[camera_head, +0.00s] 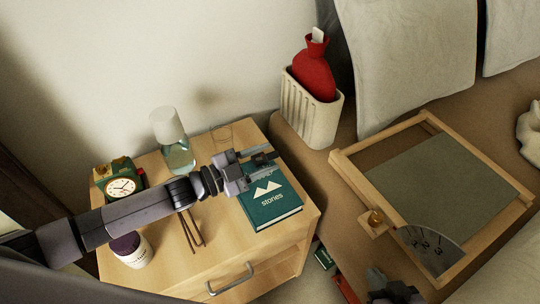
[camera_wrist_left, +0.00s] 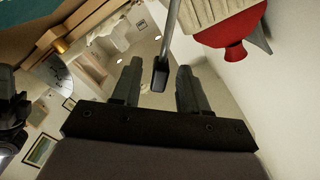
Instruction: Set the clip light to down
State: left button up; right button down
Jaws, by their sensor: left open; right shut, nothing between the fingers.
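The clip light (camera_head: 265,157) appears as a small dark piece at the top of the green book (camera_head: 268,212) on the nightstand. In the left wrist view its black head (camera_wrist_left: 160,75) hangs on a thin grey stalk. My left gripper (camera_head: 267,162) is open, reaching over the book. Its two fingers (camera_wrist_left: 158,88) stand on either side of the light's head, with gaps visible on both sides. Part of the light is hidden by the gripper in the head view. My right gripper (camera_head: 393,287) is shut and empty at the bottom edge, away from the light.
A ribbed bin (camera_head: 312,112) with a red hot-water bottle (camera_head: 313,72) stands behind. A wooden tray (camera_head: 440,170) lies on the right.

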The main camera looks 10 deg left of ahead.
pick_arm(q)
jog(key=shift+x, duration=1.1)
grip_shut()
jog(key=s+f+m+b, duration=0.1)
jog(key=s+d+f+m+b, duration=0.1)
jog(key=f+m, duration=0.1)
jog(key=f+m+b, duration=0.1)
jog(key=m, duration=0.1)
jog(key=shift+s+d+f, duration=0.35)
jog(key=shift+s+d, duration=0.05)
jog(key=shift+f+m, duration=0.15)
jog(key=shift+m, duration=0.15)
grip_release()
